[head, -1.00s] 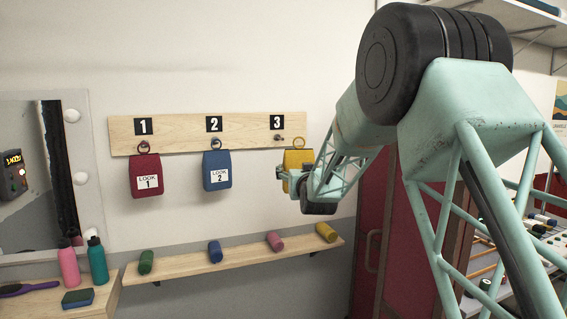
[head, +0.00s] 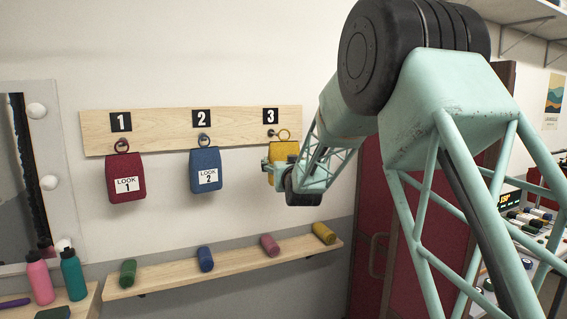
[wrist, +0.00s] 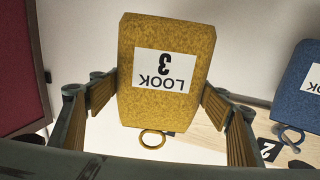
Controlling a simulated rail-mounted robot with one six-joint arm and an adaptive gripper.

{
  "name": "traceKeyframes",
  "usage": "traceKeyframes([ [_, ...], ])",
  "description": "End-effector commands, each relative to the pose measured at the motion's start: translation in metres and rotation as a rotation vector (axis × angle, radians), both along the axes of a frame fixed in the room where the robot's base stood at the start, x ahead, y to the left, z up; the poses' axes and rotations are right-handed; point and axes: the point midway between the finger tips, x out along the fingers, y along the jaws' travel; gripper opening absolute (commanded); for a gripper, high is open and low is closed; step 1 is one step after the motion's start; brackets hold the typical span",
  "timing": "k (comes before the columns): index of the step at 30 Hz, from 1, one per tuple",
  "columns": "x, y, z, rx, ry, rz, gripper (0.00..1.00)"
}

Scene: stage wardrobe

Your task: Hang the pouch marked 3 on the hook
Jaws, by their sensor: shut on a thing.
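The yellow pouch marked 3 (head: 285,151) is in my gripper (head: 272,168), upright with its ring (head: 283,134) on top. In the wrist view the pouch (wrist: 165,105) appears upside down, its LOOK 3 label facing the camera and a finger against each side. My gripper (wrist: 160,92) is shut on it. The hook under the 3 sign (head: 271,132) is on the wooden board (head: 250,122). The ring shows just right of this hook; I cannot tell whether they touch. My gripper hides part of the pouch in the head view.
A red pouch (head: 125,175) and a blue pouch (head: 205,169) hang on the hooks under 1 and 2. Below, a narrow shelf (head: 230,261) holds several coloured rolls. A red cabinet (head: 375,240) stands to the right behind my arm.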

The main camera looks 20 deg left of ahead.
Motion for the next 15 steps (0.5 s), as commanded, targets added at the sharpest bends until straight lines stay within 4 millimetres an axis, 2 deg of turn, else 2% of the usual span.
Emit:
traceKeyframes([
  [15,0.003,0.0031,0.0011,0.0,-0.001,0.0,0.58],
])
